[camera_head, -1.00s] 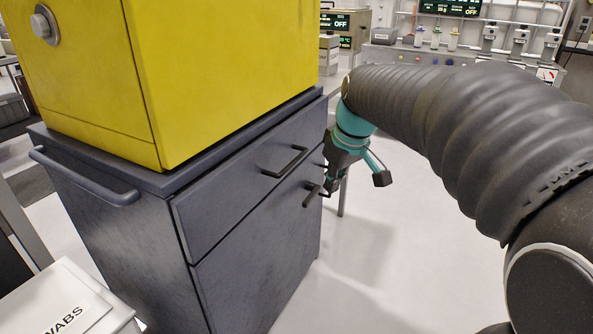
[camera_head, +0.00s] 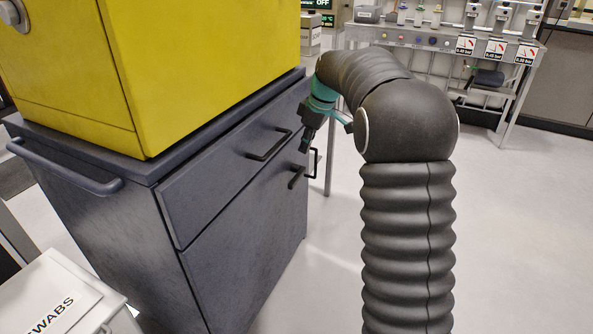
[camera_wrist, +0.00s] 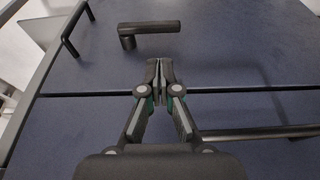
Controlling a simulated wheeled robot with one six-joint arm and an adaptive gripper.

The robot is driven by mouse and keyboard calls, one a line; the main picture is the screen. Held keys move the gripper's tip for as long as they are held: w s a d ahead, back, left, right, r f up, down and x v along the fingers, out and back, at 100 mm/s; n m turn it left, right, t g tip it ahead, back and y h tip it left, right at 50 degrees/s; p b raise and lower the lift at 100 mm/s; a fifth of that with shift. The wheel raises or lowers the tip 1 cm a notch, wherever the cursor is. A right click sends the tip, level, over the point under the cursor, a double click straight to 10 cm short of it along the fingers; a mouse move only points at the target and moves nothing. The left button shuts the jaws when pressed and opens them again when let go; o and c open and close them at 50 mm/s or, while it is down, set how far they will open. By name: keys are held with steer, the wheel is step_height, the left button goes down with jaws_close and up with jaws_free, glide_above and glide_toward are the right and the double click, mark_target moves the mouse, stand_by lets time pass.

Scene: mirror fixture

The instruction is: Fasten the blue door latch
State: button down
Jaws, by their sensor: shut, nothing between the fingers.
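The dark blue cabinet (camera_head: 240,255) has a drawer above a door. The black latch lever (camera_head: 297,178) is on the upper part of the door, below the drawer handle (camera_head: 270,146). In the wrist view the lever (camera_wrist: 152,28) lies roughly parallel to the seam between drawer and door, its pivot at the left end. My gripper (camera_head: 304,148) is in front of the cabinet, above the lever. Its fingertips (camera_wrist: 159,72) are together and empty, apart from the lever in the picture. Whether the latch is engaged cannot be told.
A door handle (camera_wrist: 76,27) stands beside the lever, at right angles to the seam. A yellow box (camera_head: 200,60) sits on the cabinet. A white swabs box (camera_head: 60,290) is at lower left. Open floor (camera_head: 510,240) lies to the right, with a bench (camera_head: 440,45) behind.

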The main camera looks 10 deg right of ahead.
mark_target(293, 178)
steer(key=shift+f, duration=0.1)
steer(key=x, duration=0.9)
steer(key=shift+f, duration=0.4)
steer(key=shift+a+f+b, duration=0.15)
steer(key=shift+b, duration=0.3)
